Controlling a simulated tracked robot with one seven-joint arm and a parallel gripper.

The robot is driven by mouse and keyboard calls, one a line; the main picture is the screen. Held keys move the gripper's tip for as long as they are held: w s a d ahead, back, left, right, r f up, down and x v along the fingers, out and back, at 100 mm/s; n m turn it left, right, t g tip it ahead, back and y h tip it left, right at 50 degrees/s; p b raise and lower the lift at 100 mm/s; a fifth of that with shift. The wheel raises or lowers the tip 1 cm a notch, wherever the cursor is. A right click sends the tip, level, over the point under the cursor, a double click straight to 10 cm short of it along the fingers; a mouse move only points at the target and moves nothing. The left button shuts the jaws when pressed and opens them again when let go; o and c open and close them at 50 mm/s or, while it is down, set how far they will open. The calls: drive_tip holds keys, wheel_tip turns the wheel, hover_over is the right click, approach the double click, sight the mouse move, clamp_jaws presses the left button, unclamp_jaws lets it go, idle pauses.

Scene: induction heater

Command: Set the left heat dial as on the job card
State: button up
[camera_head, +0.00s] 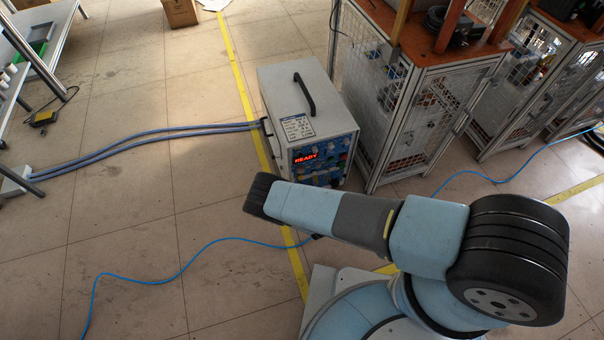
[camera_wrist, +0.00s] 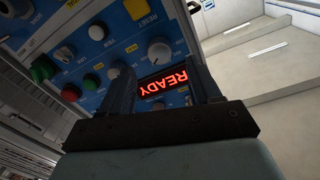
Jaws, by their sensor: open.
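The induction heater (camera_head: 307,115) is a grey box with a blue front panel and a red READY display (camera_head: 306,157). In the wrist view the panel is roughly upside down, with the READY display (camera_wrist: 163,83) between my fingers. A large pale dial (camera_wrist: 160,50) sits beside the display, and a second pale dial (camera_wrist: 96,31) lies further left in the picture. The first appears to be the left dial on the panel; its setting is too small to read. My gripper (camera_wrist: 157,73) is open and empty, facing the panel. A white printed sheet (camera_head: 298,126) lies on the heater's top; its text is unreadable.
Green (camera_wrist: 43,70) and red (camera_wrist: 72,93) buttons and a yellow RESET label (camera_wrist: 137,9) are near the dials. A caged workbench (camera_head: 430,115) stands close right of the heater. Blue hoses (camera_head: 130,140) cross the floor at left. The floor left of the heater is mostly clear.

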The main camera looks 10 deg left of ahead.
sight(301, 172)
drive_tip(key=shift+x, duration=2.85)
drive_tip(key=shift+c, duration=0.4)
drive_tip(key=c, duration=1)
drive_tip(key=shift+o, duration=0.2)
drive_tip(key=shift+n, duration=1.5)
drive_tip(key=o, duration=1)
